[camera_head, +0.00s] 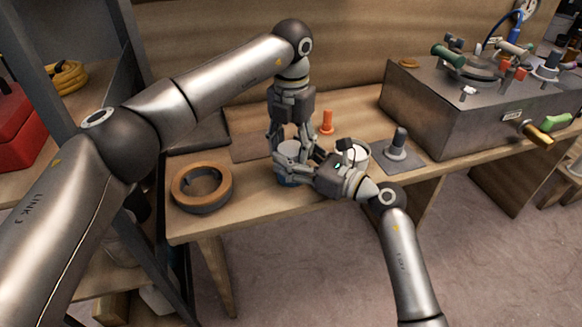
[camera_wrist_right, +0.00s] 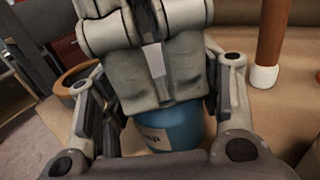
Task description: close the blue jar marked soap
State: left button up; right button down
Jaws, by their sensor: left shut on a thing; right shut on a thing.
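The blue jar (camera_head: 288,180) stands on the wooden bench near its front edge, mostly hidden by my grippers. My right gripper (camera_head: 290,163) comes in from the right and is shut around the jar's body. My left gripper (camera_head: 289,140) points straight down over the jar, shut on a pale round thing (camera_head: 291,147) that looks like the lid. Its fingers (camera_wrist_right: 155,70) hide the jar's top, so I cannot tell whether the lid is seated.
A brown tape roll (camera_head: 202,187) lies at left on the bench. An orange peg (camera_head: 327,122) stands behind the jar. A pale round container (camera_head: 352,153) is close at right, partly behind my right gripper. Further right are a grey knobbed post (camera_head: 397,146) and a metal box (camera_head: 460,115).

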pick_arm(q)
jog(key=shift+m, duration=1.6)
jog(key=o, duration=1.1)
jog(key=shift+r, duration=0.1)
jog(key=shift+r, duration=2.2)
jog(key=shift+c, duration=0.3)
